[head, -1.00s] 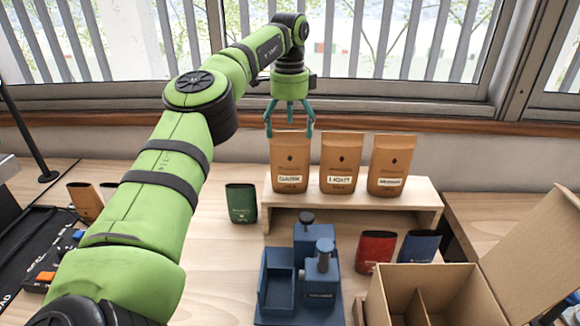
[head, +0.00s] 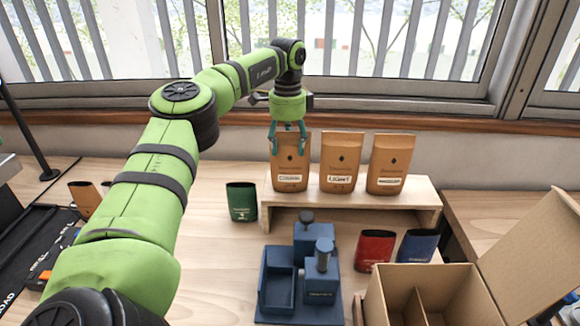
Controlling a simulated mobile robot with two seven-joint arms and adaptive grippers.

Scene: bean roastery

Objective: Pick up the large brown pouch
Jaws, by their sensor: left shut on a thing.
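Three large brown pouches with white labels stand upright in a row on a low wooden riser (head: 408,201): a left one (head: 290,170), a middle one (head: 341,163) and a right one (head: 390,165). My left gripper (head: 288,148) reaches down from above and is shut on the upper part of the left brown pouch. That pouch still appears to stand on the riser. My right gripper is not in view.
A green pouch (head: 242,203) stands left of the riser. A blue device (head: 305,275) stands in front. Red (head: 374,250) and blue (head: 418,246) pouches stand behind an open cardboard box (head: 385,303). Another brown pouch (head: 85,198) is at the far left.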

